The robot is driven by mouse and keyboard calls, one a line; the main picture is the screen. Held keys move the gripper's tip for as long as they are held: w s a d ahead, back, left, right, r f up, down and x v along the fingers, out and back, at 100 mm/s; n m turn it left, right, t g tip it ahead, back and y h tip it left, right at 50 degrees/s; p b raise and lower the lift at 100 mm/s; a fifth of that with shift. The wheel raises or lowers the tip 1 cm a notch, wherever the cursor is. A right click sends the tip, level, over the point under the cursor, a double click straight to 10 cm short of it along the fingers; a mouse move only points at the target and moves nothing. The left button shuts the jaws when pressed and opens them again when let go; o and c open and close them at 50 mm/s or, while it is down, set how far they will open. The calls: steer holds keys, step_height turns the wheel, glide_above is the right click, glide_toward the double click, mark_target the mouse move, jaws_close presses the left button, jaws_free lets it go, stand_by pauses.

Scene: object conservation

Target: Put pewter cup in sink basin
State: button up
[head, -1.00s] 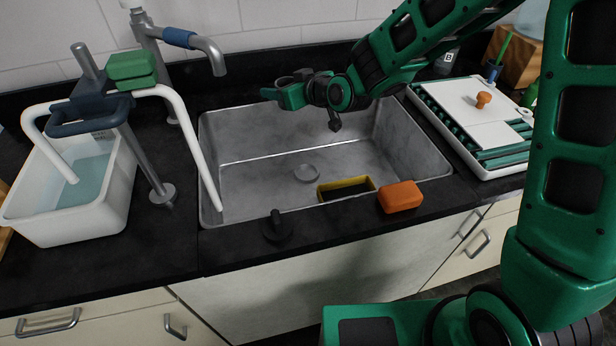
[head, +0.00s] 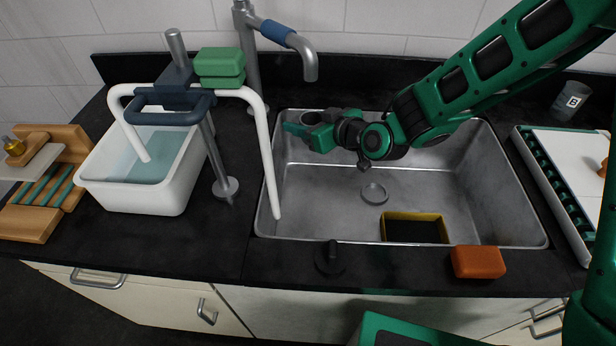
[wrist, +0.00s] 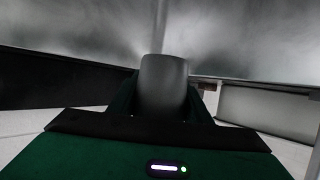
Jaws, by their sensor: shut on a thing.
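The pewter cup (wrist: 163,86) is a plain dark grey vessel, held in my gripper in the wrist view. In the head view, the cup (head: 311,117) shows only its dark top, partly hidden by the green fingers. My gripper (head: 308,130) is shut on it, over the back left part of the sink basin (head: 330,205). The basin is grey metal with a round drain (head: 374,193). The cup's height above the basin floor is hard to tell.
A yellow-edged dark caddy (head: 414,228) sits at the basin's front wall, with an orange sponge (head: 478,262) beside it on the counter edge. A white pipe (head: 266,150) and faucet (head: 290,40) stand at the left. A white tub of water (head: 130,195) is further left.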

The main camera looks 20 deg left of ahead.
mark_target(304, 184)
step_height(304, 184, down, 21)
steer(key=shift+r, duration=0.1)
stand_by(0.7)
steer(key=o, duration=1.2)
steer(key=shift+c, duration=0.2)
steer(key=v, duration=1)
steer(key=shift+s+d+r, duration=0.1)
steer(key=shift+s+d, duration=0.05)
steer(key=shift+d, duration=0.2)
steer(key=shift+s+d+r, duration=0.3)
steer(key=shift+s+d, duration=0.05)
steer(key=shift+d, duration=0.15)
